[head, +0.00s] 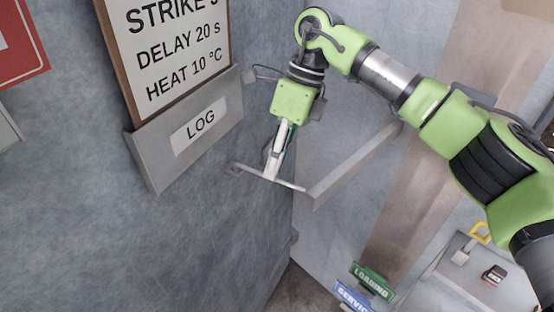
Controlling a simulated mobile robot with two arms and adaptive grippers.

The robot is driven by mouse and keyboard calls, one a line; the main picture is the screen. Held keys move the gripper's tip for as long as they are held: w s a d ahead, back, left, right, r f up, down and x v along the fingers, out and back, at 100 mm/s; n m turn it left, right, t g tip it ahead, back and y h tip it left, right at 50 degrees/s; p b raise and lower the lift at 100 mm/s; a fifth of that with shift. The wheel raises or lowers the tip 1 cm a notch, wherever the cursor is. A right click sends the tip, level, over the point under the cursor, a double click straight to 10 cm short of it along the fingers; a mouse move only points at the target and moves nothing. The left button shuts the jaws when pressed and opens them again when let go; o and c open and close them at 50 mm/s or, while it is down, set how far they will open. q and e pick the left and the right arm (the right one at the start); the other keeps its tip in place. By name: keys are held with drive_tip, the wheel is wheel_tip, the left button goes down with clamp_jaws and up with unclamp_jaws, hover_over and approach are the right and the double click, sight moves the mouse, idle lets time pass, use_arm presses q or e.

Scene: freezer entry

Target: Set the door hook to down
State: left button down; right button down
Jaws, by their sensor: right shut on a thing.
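The door hook (289,184) is a thin grey metal bar. It runs from a small plate on the left wall to near the end of a grey rail and slopes slightly down to the right in the picture. My right gripper (272,173) comes from above and is shut on the middle of this bar. The fingers hide part of the bar. I cannot tell whether the bar's right end touches the rail. My left gripper is not in view.
A grey rail (355,166) juts out along the pale wall to the right. A LOG holder (160,160) hangs on the left wall under a framed notice (172,30).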

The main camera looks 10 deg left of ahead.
drive_tip(key=shift+f, duration=0.1)
drive_tip(key=c, duration=1.9)
unclamp_jaws()
drive_tip(key=shift+a, duration=0.1)
drive_tip(key=v, duration=1.2)
